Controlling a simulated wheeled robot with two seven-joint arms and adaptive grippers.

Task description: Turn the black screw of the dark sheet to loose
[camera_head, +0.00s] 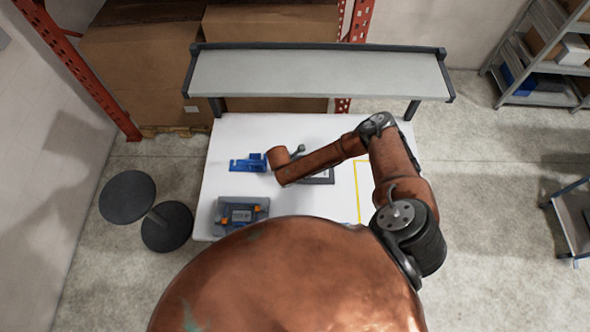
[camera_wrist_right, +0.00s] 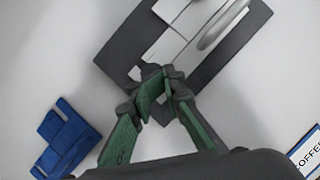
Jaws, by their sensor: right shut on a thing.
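The dark sheet (camera_wrist_right: 118,42) lies flat on the white table and carries pale plates and a curved grey handle (camera_wrist_right: 222,24). In the head view only part of the dark sheet (camera_head: 326,180) shows beside my right arm. My right gripper (camera_wrist_right: 156,88) has green finger pads and is closed at the near edge of the sheet. The black screw is hidden between the fingertips, so its turn cannot be seen. In the head view my right forearm covers the gripper. My left gripper is not in view.
A blue block (camera_head: 248,162) lies left of the sheet, also in the wrist view (camera_wrist_right: 66,140). A grey device with orange parts (camera_head: 240,214) sits at the table's front left. A yellow outline (camera_head: 357,195) marks the right side. A raised shelf (camera_head: 320,75) spans the back.

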